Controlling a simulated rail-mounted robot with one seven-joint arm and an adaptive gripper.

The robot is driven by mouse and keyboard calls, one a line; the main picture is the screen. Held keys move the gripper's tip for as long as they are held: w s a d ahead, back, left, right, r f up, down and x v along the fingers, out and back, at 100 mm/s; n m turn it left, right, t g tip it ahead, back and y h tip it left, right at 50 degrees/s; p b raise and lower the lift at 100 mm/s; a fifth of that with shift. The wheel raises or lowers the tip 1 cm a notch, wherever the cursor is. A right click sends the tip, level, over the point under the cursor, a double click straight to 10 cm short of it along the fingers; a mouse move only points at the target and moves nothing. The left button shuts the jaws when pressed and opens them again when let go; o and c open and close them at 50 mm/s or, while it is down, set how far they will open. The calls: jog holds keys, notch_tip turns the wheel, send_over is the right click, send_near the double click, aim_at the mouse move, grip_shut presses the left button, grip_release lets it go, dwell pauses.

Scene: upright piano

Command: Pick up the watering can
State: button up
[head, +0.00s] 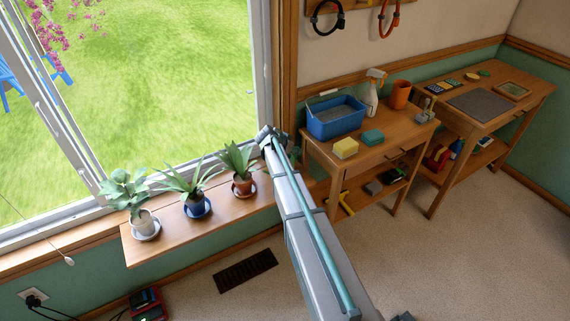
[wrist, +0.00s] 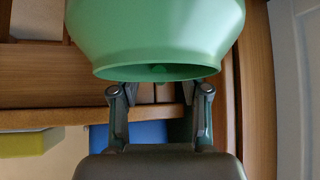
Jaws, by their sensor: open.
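A rounded green vessel (wrist: 155,35) with an open rim fills the top of the wrist view, very close to the camera. I take it to be the watering can; its spout and handle do not show. My gripper (wrist: 160,92) is open, with one finger on each side just below the rim in the picture. I cannot tell whether the fingers touch it. In the head view my arm ends at the right end of the window sill, and a bit of green (head: 294,154) shows beside it. The rest of the vessel is hidden there.
Several potted plants stand on the window shelf (head: 160,245), one the right plant (head: 238,165) close to my arm. To the right, a wooden table (head: 375,150) holds a blue tub (head: 335,122), sponges, a spray bottle (head: 373,95) and an orange pot (head: 400,95).

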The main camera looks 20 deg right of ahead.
jog(key=shift+x, duration=1.1)
jog(key=shift+c, duration=0.2)
grip_shut()
